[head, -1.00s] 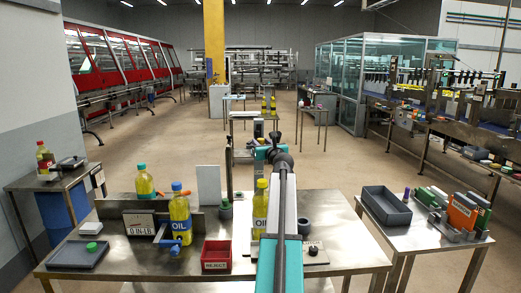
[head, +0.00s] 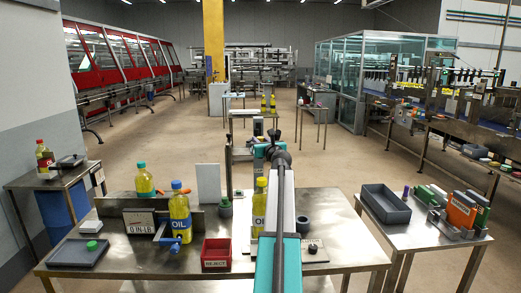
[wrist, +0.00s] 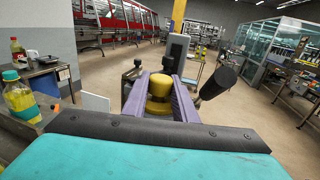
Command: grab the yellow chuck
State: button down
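A yellow chuck (wrist: 159,88), a stubby round piece with a wider rim, shows in the middle of the wrist view. My gripper (wrist: 161,78) has its two purple fingers on either side of it. The chuck fills nearly all the gap between the fingers. I cannot tell whether the fingers press on it or only stand beside it. In the head view my arm reaches over the steel bench, and the fingers and chuck cannot be made out behind it.
On the bench (head: 140,268) are a blue-capped oil bottle (head: 180,218), a green-capped bottle (head: 145,185), a red reject bin (head: 216,253) and a dark tray (head: 75,253). Another oil bottle (head: 259,205) stands close beside my arm. A side table at right holds a grey bin (head: 386,207).

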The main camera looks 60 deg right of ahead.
jog(key=shift+r, duration=0.1)
notch_tip(320, 180, up, 18)
jog(key=b, duration=0.1)
dwell(0.8)
